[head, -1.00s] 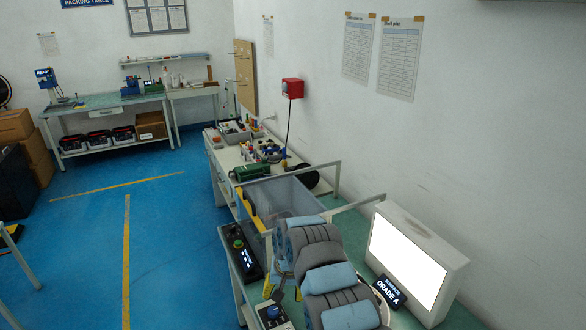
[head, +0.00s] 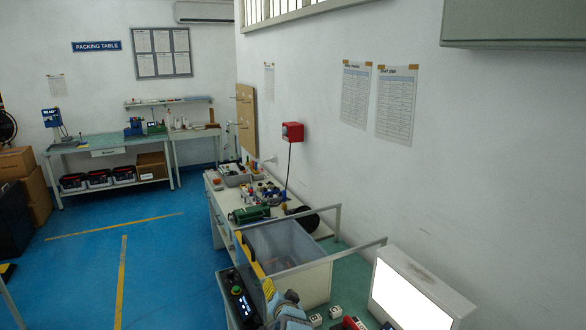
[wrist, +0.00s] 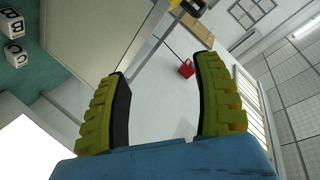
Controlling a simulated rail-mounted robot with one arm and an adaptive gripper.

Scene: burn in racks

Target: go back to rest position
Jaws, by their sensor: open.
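In the wrist view my gripper (wrist: 160,68) shows two yellow-green ridged fingers standing well apart. Nothing is between them, and the white wall shows through the gap. The jaws are open and empty, held up in the air. In the head view only a small part of my blue-grey arm shows at the bottom edge, in front of the grey bin.
A grey bin (head: 312,285) stands on the bench beside metal rails. White lettered blocks (wrist: 14,28) lie on the green top. A lit panel (head: 400,296) is at right. A black control box (head: 241,300) is at left. The blue floor is open.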

